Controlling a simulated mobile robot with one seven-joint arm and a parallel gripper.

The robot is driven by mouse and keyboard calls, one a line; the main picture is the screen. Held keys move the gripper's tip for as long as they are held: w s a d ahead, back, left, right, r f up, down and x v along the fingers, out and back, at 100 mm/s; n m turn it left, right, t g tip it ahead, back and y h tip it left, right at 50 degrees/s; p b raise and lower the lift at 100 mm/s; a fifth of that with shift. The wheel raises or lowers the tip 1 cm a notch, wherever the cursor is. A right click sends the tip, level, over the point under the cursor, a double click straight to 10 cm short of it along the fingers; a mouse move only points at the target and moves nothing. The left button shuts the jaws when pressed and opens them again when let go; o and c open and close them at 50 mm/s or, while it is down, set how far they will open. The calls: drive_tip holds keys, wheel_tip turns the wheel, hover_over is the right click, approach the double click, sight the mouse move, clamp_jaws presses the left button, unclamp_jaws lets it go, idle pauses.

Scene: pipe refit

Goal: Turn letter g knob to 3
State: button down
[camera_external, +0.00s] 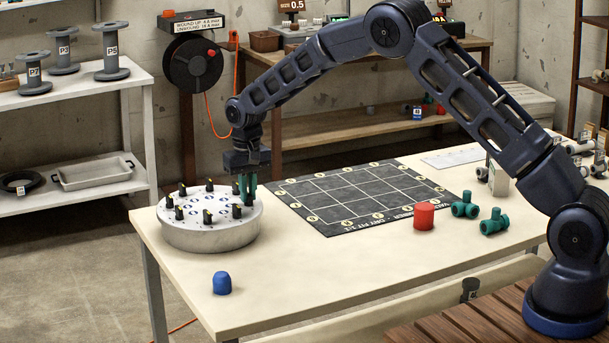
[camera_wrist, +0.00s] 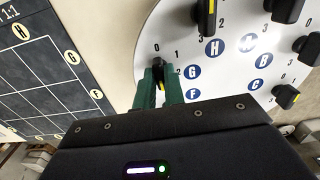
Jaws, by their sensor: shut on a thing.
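The round white knob panel (camera_external: 208,238) stands on the left of the table with several black knobs around its top. My gripper (camera_external: 247,187) points down at the panel's right rear edge. In the wrist view, the green fingers of my gripper (camera_wrist: 160,88) stand on both sides of a black knob (camera_wrist: 159,64) with a yellow mark. They are shut on it. The blue letter G (camera_wrist: 192,71) is beside this knob, with 0 and 1 printed around it. The fingers hide part of the knob and its scale, so its exact setting is hard to read.
In the wrist view, a neighbouring knob (camera_wrist: 206,16) is close by, near letter H. A black grid mat (camera_external: 352,196) lies right of the panel. A blue piece (camera_external: 222,283), a red cylinder (camera_external: 424,216) and green pipe fittings (camera_external: 494,222) stand on the table.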

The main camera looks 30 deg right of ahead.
drive_tip(key=shift+n, duration=0.5)
drive_tip(key=c, duration=1.5)
unclamp_jaws()
wheel_tip(320, 180, up, 11)
drive_tip(key=shift+f, duration=0.1)
